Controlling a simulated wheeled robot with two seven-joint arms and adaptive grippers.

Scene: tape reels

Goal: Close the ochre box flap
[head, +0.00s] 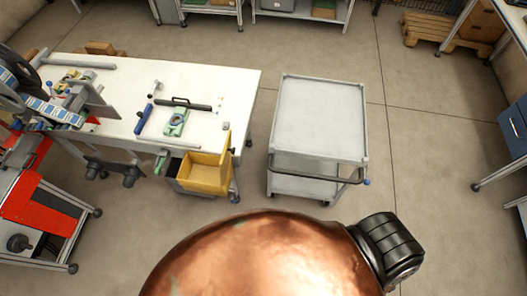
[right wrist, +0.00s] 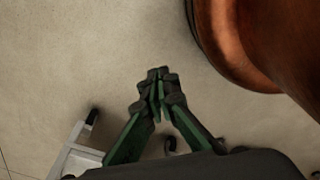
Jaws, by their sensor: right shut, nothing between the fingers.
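The ochre box (head: 203,177) is at the front right corner of the white workbench in the head view. Its top is open and I see into it. An ochre panel, which looks like its flap (head: 226,146), stands up at the box's right side. My right gripper (right wrist: 160,78) shows in the right wrist view, its dark fingertips together with nothing between them. It is over bare floor, and the box is not in that view. My left gripper is in neither view.
The white workbench (head: 236,86) holds tools and a green fixture (head: 177,121). A grey cart (head: 318,115) with a dark handle stands right of the box, with a floor gap between. A red-topped cart (head: 38,213) stands at the left. Open floor (head: 430,150) lies right of the grey cart.

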